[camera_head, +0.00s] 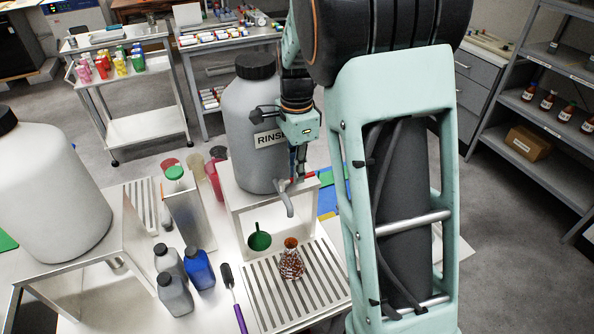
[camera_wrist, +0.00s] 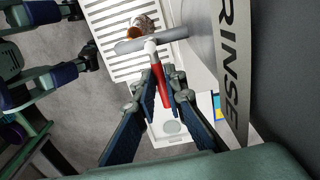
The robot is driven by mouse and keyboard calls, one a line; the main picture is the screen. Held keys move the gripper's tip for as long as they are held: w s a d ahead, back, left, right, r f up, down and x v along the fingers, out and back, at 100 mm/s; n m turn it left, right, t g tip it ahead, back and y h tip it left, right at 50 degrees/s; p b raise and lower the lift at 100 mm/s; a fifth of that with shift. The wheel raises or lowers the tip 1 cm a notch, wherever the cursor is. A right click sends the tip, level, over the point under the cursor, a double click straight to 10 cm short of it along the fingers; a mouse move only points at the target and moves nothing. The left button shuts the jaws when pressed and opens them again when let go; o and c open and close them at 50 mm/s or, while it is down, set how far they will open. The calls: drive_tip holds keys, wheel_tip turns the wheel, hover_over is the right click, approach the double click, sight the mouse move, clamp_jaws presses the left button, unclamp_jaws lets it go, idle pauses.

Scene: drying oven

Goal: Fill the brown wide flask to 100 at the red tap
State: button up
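The brown wide flask (camera_head: 291,262) stands on the slatted drip tray below the tap spout (camera_head: 289,203). It also shows in the wrist view (camera_wrist: 144,24), partly behind the metal spout. Its fill level and marks are too small to read. The tap's red lever (camera_wrist: 161,88) points from the spout toward my gripper. My gripper (camera_wrist: 165,92) is at the lever, with its two dark fingers on either side of it. The fingers are apart, with a narrow gap seeming to show beside the lever. I see no stream of liquid from the spout.
The large grey RINSE tank (camera_head: 250,120) stands on a metal stand right beside my gripper. A green funnel (camera_head: 260,237) is next to the flask.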

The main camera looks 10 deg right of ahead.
drive_tip(key=o, duration=0.4)
wheel_tip(320, 180, up, 12)
idle(0.5)
